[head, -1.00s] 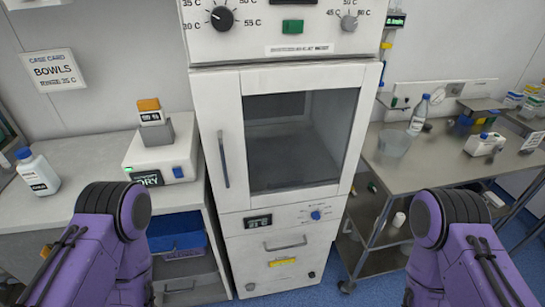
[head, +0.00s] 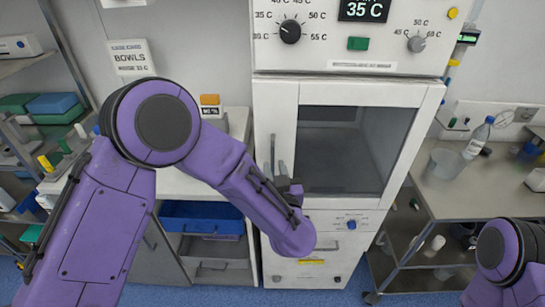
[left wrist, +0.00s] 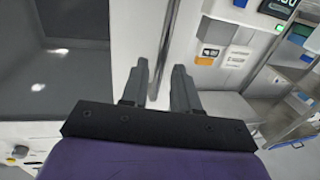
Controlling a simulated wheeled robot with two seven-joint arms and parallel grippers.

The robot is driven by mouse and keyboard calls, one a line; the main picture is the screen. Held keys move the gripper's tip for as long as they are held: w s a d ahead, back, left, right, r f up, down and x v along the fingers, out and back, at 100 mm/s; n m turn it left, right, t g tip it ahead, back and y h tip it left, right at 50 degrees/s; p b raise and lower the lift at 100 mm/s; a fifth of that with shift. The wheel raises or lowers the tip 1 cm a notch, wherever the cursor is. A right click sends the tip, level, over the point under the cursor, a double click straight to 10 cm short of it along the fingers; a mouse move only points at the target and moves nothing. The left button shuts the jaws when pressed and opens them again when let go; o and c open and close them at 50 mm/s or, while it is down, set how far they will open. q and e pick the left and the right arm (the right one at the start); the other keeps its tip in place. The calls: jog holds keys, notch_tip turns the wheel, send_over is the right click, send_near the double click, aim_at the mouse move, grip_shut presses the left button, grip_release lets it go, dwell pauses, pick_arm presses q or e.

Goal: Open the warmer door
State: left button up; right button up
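The warmer door (head: 424,132) is white with a dark window (head: 345,150) and is closed on the tall white warmer. Its upright bar handle (head: 272,152) is on the door's left side; the lower part is hidden behind my left gripper. My left gripper (head: 281,177) is at the handle, in front of the door. In the left wrist view, its two fingers (left wrist: 162,75) stand apart, with the handle (left wrist: 166,45) running down between them; I cannot tell whether either finger touches it. My right gripper is out of view; only part of my right arm shows at the lower right.
The warmer's control panel (head: 345,35) with dials is above the door. A counter with an open blue drawer (head: 200,216) is to the left. A metal cart (head: 450,190) with a bottle (head: 478,137) and a clear beaker stands to the right. Blue floor is in front.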

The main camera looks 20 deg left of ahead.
aim_at(273, 163)
pick_arm(q)
jog(key=shift+p+x, duration=0.35)
jog(key=shift+x, duration=1.35)
grip_shut()
